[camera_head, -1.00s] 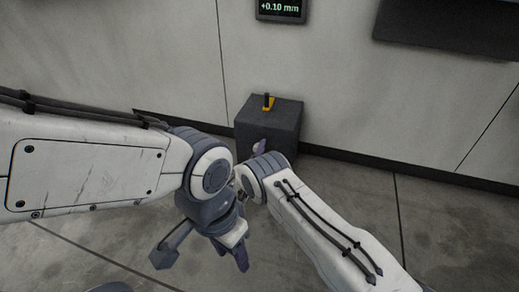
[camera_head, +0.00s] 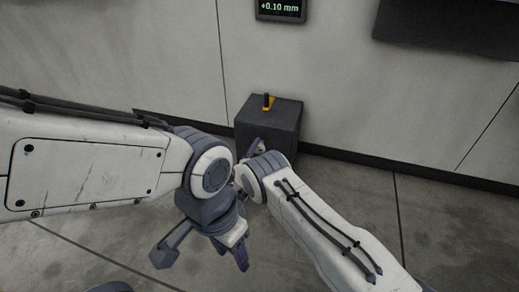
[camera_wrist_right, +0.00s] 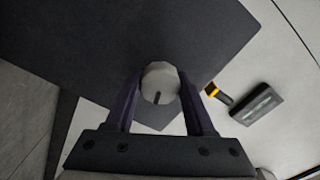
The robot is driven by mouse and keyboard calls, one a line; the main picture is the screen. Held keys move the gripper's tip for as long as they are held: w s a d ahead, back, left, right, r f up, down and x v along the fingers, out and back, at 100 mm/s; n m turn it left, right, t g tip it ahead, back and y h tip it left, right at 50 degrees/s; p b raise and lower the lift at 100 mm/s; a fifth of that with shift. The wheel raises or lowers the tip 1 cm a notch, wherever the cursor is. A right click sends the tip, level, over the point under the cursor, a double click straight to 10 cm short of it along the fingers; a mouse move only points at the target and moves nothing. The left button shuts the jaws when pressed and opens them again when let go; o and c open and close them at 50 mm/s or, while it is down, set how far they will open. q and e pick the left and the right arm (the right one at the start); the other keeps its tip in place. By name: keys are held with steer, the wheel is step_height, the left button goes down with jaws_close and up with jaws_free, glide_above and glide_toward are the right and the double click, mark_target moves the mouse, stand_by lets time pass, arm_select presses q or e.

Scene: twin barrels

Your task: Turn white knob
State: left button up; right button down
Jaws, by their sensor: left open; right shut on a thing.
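The white knob (camera_wrist_right: 160,84) is round, with a dark mark near its lower edge in the right wrist view. It sits at the face of a dark box (camera_wrist_right: 130,35), which also shows in the head view (camera_head: 284,118). My right gripper (camera_wrist_right: 160,79) is shut on the knob, one finger on each side. In the head view the right gripper (camera_head: 255,147) is partly hidden by its own wrist, and the knob cannot be made out. My left gripper (camera_head: 204,254) is open and empty, low in the head view, apart from the box.
A black lever on a yellow base (camera_head: 268,103) stands on top of the box. A wall display (camera_head: 280,9) reads +0.10 mm. A dark panel (camera_head: 450,25) is on the wall at upper right. The floor (camera_head: 450,235) at right is clear.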

steer(key=shift+s+f+n, duration=0.1)
steer(key=shift+n, duration=1)
steer(key=shift+c, duration=1.3)
jaws_free()
steer(key=shift+s+a, duration=0.1)
steer(key=p+v, duration=0.6)
steer(key=v, duration=0.4)
